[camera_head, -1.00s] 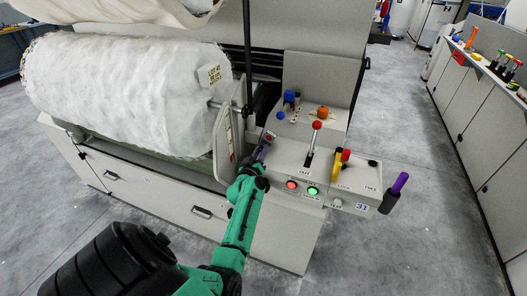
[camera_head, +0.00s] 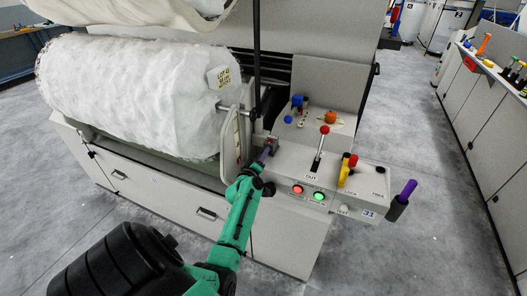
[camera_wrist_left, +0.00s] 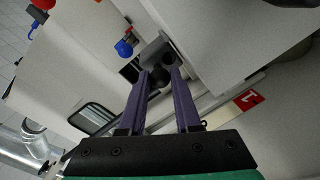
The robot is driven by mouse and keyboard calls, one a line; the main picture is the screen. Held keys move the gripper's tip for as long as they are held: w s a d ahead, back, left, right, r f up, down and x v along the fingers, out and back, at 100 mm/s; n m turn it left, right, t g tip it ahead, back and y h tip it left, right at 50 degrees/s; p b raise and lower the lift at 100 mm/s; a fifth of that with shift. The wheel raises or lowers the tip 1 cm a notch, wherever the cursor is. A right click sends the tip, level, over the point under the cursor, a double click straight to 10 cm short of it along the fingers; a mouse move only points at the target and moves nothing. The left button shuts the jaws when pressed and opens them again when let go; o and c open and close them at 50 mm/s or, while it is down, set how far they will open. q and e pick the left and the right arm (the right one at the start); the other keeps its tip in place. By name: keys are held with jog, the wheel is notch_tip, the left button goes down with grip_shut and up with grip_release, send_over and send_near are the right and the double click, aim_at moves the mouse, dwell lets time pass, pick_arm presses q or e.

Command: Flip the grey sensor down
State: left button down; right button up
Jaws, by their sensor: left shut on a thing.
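The grey sensor (camera_wrist_left: 158,46) is a small grey block with a dark knob-like part, at the left end of the control panel. In the head view it is small (camera_head: 272,144) and partly hidden by my gripper. My left gripper (camera_head: 267,153) reaches it from the front left. In the left wrist view its two purple fingers (camera_wrist_left: 160,76) are shut on the sensor's dark part, one finger on each side. Which way the sensor is flipped is hard to tell. My right gripper is not in view.
The control panel (camera_head: 292,163) carries a red-knobbed lever (camera_head: 324,130), red and green lights, a yellow handle (camera_head: 345,175) and a purple handle (camera_head: 406,190). A large white fibre roll (camera_head: 130,95) lies to the left. The floor to the right is clear.

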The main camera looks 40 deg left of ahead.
pick_arm(q)
jog(key=shift+f, duration=0.15)
jog(key=c, duration=0.6)
grip_release()
jog(key=v, duration=1.4)
jog(key=shift+s+d+b, duration=0.15)
jog(key=shift+s+b, duration=0.1)
jog(key=shift+b, duration=0.1)
